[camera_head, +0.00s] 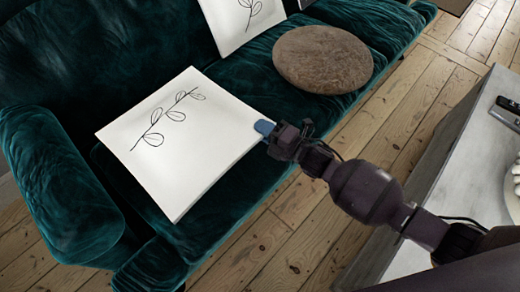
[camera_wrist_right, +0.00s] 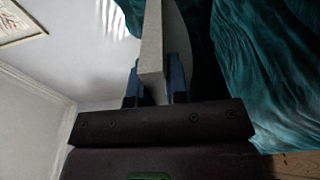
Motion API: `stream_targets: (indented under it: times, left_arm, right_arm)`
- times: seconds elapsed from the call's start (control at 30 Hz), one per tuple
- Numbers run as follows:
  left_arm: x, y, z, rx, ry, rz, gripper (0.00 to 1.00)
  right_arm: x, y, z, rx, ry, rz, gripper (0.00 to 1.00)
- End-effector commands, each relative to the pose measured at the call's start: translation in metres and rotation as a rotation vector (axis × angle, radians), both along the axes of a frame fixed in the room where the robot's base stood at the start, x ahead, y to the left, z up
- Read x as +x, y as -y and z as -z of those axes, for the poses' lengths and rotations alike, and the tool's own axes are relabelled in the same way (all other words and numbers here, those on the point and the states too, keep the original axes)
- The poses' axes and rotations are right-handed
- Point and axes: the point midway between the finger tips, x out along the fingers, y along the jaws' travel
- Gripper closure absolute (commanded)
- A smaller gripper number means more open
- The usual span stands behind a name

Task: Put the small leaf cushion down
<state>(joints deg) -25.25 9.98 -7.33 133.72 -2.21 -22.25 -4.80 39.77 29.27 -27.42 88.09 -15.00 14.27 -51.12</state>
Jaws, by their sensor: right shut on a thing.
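The small leaf cushion (camera_head: 185,140) is a white square with a black leaf sprig drawn on it. In the head view it lies flat over the seat of the green velvet sofa (camera_head: 238,205), near the left armrest. I cannot tell if it touches the seat. My right gripper (camera_head: 265,130) is shut on the cushion's right corner. In the right wrist view the blue fingers (camera_wrist_right: 162,82) stand on both sides of the cushion's edge (camera_wrist_right: 152,45). My left gripper is not in view.
A round brown cushion (camera_head: 322,60) lies on the sofa to the right. Another white leaf cushion (camera_head: 236,18) leans at the backrest. A grey table (camera_head: 455,150) with remotes (camera_head: 508,112) stands at the right. Floorboards (camera_head: 385,120) show between sofa and table.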

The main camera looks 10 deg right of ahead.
Motion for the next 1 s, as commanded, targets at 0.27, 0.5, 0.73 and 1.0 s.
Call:
stream_targets:
  times: [0.27, 0.5, 0.73, 1.0]
  left_arm:
    - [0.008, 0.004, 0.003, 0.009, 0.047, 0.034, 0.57]
    - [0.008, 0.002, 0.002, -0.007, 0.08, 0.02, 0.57]
    - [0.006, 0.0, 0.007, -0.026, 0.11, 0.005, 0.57]
    - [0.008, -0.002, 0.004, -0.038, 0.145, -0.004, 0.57]
  right_arm:
    - [-0.002, -0.001, 0.062, 0.006, -0.008, -0.001, 1.0]
    - [0.0, -0.001, 0.076, 0.006, 0.002, -0.001, 1.0]
    - [-0.002, -0.001, 0.106, 0.005, -0.006, -0.001, 1.0]
    - [0.001, -0.001, 0.118, 0.006, 0.004, -0.001, 1.0]
